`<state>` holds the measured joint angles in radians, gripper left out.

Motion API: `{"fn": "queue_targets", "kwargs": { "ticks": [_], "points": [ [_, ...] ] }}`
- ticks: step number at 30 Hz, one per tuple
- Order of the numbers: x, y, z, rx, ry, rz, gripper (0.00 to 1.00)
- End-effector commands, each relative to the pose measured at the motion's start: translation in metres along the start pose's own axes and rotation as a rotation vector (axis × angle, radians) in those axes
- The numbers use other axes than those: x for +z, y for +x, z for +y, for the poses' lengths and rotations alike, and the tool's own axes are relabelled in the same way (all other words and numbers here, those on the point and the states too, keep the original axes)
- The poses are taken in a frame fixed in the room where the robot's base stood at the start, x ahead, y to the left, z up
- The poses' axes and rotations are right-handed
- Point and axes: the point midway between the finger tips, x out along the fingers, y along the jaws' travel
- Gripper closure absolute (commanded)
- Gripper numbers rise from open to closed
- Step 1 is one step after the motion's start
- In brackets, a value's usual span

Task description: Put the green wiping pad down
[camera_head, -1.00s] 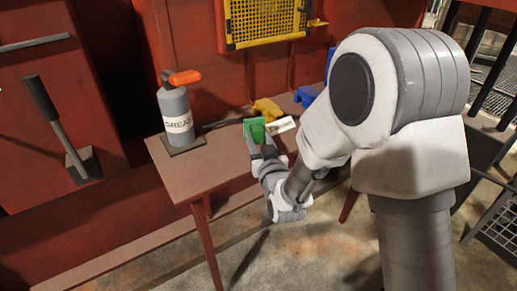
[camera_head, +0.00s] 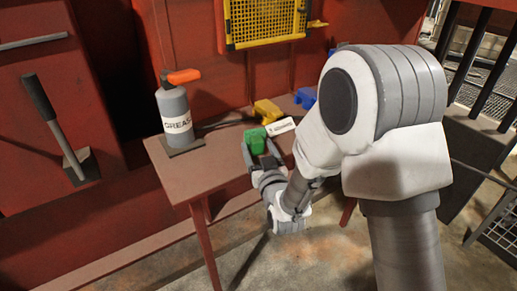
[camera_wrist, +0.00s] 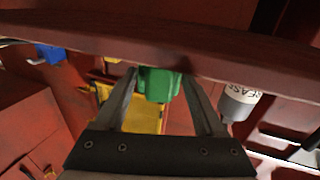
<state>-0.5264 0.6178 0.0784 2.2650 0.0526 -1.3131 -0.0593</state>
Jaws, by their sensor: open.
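The green wiping pad (camera_head: 256,141) is at the front part of the small reddish-brown table (camera_head: 172,176), before a white label (camera_head: 280,126). My gripper (camera_head: 259,149) is open, with one finger on each side of the pad. In the wrist view the pad (camera_wrist: 160,86) shows between the spread fingertips of my gripper (camera_wrist: 160,77), with gaps visible beside it. The table's edge (camera_wrist: 130,55) runs across the top of that view. The pad's underside is hidden, so I cannot tell fully how it rests.
A grey grease bottle (camera_head: 176,115) with an orange top stands at the table's left. A yellow object (camera_head: 267,111) and a blue object (camera_head: 305,97) sit behind the pad. A yellow-framed mesh panel (camera_head: 265,20) hangs on the red wall. The table's left front is clear.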

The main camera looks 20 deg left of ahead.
Motion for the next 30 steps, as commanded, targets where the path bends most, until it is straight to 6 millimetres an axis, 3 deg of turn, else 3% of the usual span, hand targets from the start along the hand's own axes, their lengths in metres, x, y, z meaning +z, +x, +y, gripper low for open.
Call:
{"fn": "queue_targets", "kwargs": {
  "ticks": [7,19,30],
  "points": [
    [-0.003,-0.007,0.000,0.000,0.000,-0.002,0.29],
    [-0.003,-0.092,0.000,-0.001,0.000,-0.004,0.29],
    [-0.008,-0.097,0.000,0.000,0.000,-0.004,0.29]
  ]
}}
